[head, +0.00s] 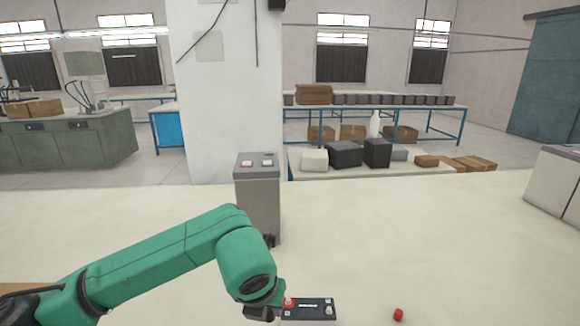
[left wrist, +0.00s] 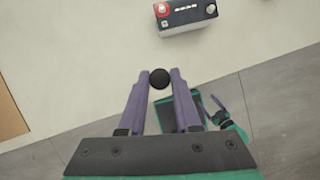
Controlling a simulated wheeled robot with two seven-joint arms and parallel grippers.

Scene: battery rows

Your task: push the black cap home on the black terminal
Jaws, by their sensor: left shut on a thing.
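The black cap (left wrist: 159,79) is a small dark round piece between the fingertips of my left gripper (left wrist: 159,75). The gripper is shut on it. The battery (head: 308,309) is a dark block with a white label on the table; it also shows at the top of the left wrist view (left wrist: 187,16). One end carries a red mark and a pale terminal (head: 287,313); the other end has a pale terminal (head: 328,311) without red. In the left wrist view the cap is apart from the battery. In the head view my left wrist hides the fingers and cap.
A loose red cap (head: 398,314) sits on the table to the right of the battery. A grey box (head: 258,195) with two buttons stands behind my left arm.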

